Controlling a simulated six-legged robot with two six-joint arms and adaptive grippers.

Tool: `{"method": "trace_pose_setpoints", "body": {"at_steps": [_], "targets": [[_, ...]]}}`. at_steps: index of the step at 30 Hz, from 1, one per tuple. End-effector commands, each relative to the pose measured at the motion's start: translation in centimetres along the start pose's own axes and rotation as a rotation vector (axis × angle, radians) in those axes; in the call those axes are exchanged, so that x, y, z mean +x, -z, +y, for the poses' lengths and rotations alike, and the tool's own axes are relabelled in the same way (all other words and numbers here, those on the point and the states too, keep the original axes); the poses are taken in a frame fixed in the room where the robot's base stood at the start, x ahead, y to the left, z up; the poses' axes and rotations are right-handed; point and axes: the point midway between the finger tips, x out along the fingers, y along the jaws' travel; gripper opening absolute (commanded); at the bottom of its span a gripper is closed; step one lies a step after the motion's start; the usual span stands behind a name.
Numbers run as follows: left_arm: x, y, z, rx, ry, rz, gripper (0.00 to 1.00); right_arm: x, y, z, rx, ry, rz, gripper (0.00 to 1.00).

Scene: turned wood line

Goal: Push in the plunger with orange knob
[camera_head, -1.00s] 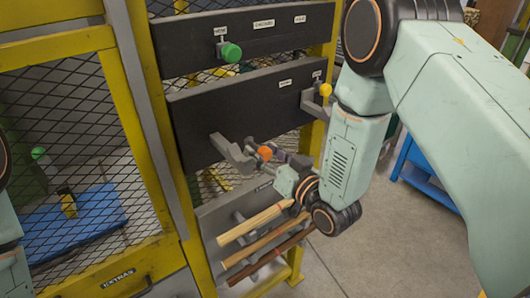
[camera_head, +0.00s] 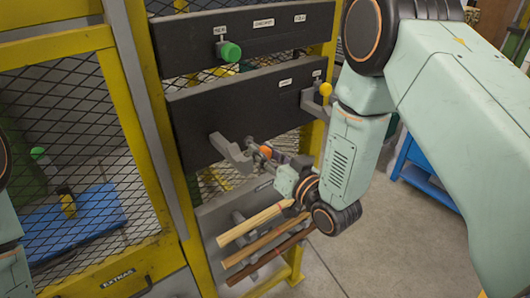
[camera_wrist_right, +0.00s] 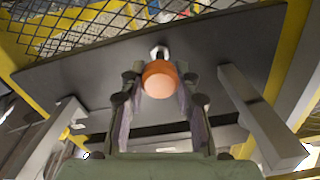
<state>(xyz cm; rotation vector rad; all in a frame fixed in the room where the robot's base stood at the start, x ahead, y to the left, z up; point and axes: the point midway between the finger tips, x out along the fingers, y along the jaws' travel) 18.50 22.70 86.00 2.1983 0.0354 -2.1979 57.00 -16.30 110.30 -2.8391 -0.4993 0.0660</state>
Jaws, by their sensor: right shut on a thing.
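The orange knob (camera_head: 265,152) sits in front of the lower dark panel (camera_head: 240,105), between grey brackets. In the right wrist view the orange knob (camera_wrist_right: 160,79) is on a short metallic rod that runs to the panel. My right gripper (camera_head: 262,150) reaches it from the lower right. In the wrist view its two fingers (camera_wrist_right: 158,90) stand on either side of the knob and are shut on it. The fingers partly hide the rod and the knob's sides. My left gripper is out of view; only part of my left arm shows at the left edge.
A green knob (camera_head: 230,52) is on the upper panel, and a yellow knob (camera_head: 325,89) is at the right of the lower one. Grey brackets (camera_head: 231,152) flank the orange knob. Several wooden rods (camera_head: 258,245) lie below. A yellow-framed mesh cage (camera_head: 75,150) stands left.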

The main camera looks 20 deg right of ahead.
Motion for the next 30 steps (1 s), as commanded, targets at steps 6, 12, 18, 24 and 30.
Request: {"method": "trace_pose_setpoints", "body": {"at_steps": [6,12,18,24,30], "targets": [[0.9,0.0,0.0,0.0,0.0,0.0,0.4,2.3,-0.1,0.0,-0.004,0.004,0.003,0.0],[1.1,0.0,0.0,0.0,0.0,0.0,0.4,3.5,0.0,0.0,-0.001,0.001,0.002,0.0],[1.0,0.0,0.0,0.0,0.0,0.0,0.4,3.5,0.2,0.0,-0.002,0.002,0.004,0.36],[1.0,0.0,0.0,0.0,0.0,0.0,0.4,3.5,0.1,0.0,-0.001,0.001,0.002,0.53],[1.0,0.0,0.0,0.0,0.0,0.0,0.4,3.4,0.0,0.0,-0.001,0.0,0.001,0.55]]}}
